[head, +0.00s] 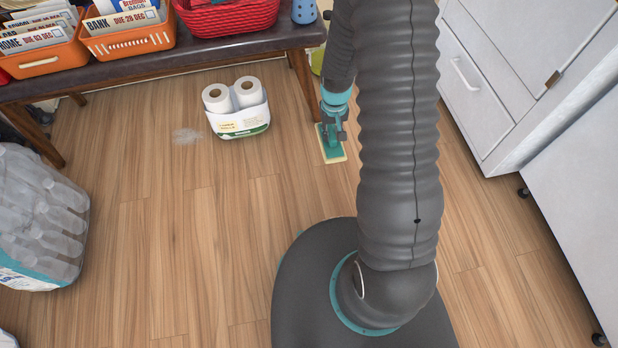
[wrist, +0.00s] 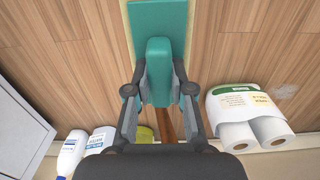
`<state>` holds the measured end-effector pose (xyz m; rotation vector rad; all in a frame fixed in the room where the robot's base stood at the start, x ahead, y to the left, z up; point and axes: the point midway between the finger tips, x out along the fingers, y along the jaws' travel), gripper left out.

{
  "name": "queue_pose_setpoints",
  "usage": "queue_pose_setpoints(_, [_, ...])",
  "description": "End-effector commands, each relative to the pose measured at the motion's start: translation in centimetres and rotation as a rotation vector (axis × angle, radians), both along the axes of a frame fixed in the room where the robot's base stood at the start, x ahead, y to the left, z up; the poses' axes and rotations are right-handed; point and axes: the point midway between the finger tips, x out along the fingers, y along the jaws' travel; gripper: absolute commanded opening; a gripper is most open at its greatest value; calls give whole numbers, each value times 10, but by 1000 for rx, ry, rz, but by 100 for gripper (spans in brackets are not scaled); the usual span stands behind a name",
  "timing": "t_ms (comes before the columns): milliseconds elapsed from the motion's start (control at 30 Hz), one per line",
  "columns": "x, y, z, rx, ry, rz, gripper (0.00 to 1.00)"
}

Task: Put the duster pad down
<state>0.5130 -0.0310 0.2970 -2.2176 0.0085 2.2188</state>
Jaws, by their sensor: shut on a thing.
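The duster pad is a flat teal block with a pale yellow underside and a raised teal grip. In the head view the duster pad (head: 331,146) is at or just above the wooden floor, right of the paper rolls; I cannot tell whether it touches. In the wrist view the duster pad (wrist: 158,22) points to the top of the picture. My gripper (wrist: 159,90) is shut on its raised grip, one finger on each side.
A pack of paper rolls (head: 238,108) stands on the floor, with a grey dust patch (head: 187,136) to its left. A bench (head: 180,60) with baskets is behind. Bottles (head: 40,215) are at left, white cabinets (head: 490,80) at right. The middle floor (head: 200,230) is clear.

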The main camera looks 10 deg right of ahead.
Motion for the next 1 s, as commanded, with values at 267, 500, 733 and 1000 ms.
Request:
queue_pose_setpoints(267, [-52,-37,-106,1,5,6,0])
queue_pose_setpoints(500, [-69,-45,-135,0,0,11,0])
queue_pose_setpoints(733, [-42,-19,-159,0,0,14,0])
queue_pose_setpoints(1000, [-5,17,-190,0,-1,11,0])
